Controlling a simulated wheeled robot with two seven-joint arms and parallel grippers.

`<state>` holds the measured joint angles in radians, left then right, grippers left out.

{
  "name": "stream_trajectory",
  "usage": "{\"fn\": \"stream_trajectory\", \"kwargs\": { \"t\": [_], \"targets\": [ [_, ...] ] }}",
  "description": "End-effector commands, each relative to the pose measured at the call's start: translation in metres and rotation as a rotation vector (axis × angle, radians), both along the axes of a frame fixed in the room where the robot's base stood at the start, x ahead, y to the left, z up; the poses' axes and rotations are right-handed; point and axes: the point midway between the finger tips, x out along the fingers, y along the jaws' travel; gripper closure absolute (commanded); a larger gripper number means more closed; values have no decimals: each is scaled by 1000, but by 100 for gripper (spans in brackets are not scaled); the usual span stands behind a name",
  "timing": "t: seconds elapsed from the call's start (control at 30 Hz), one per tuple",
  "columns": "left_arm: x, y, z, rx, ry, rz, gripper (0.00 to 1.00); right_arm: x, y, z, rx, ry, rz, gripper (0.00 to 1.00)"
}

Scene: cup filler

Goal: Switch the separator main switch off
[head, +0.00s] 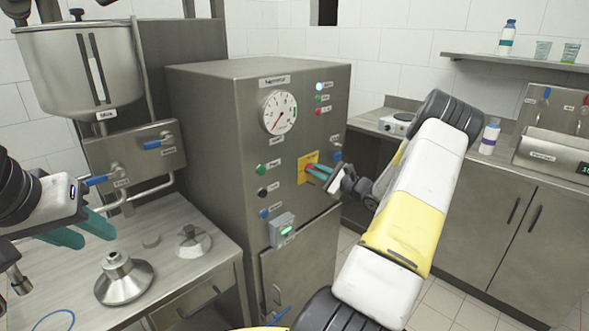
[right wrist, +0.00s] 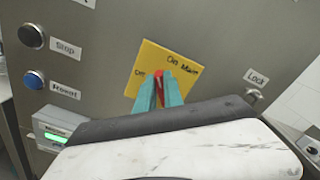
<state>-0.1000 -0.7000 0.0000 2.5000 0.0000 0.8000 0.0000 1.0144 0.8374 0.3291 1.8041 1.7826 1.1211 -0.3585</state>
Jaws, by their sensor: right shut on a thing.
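The separator main switch is a red handle (right wrist: 160,90) on a yellow plate (right wrist: 150,62) with an Off label at its left and On and Main labels along its top. The plate also shows on the steel separator cabinet (head: 308,158) in the head view. My right gripper (head: 319,171) is at the plate, its teal fingers closed on both sides of the red handle, which they partly hide. The handle's exact angle is hard to tell. My left gripper (head: 78,232) is at the far left above the steel worktop, fingers apart and empty.
The cabinet carries a gauge (head: 279,112), Stop (right wrist: 31,36) and Reset (right wrist: 34,79) buttons, a Lock knob (right wrist: 253,96) and a small box with a green light (head: 283,231). A milk hopper (head: 80,65) and metal parts (head: 124,280) are at the left.

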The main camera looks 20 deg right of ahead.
Motion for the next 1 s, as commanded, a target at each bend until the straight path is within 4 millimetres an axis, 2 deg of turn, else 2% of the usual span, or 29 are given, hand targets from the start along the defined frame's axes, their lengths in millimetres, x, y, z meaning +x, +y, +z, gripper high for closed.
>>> {"fn": "stream_trajectory", "kwargs": {
  "t": [0.6,1.0],
  "targets": [
    [0,0,0,0,0,0,64,-2,5,-6,-535,-222,1,100],
    [0,0,0,0,0,0,64,-2,5,-10,-782,-324,1,100]
  ]
}}
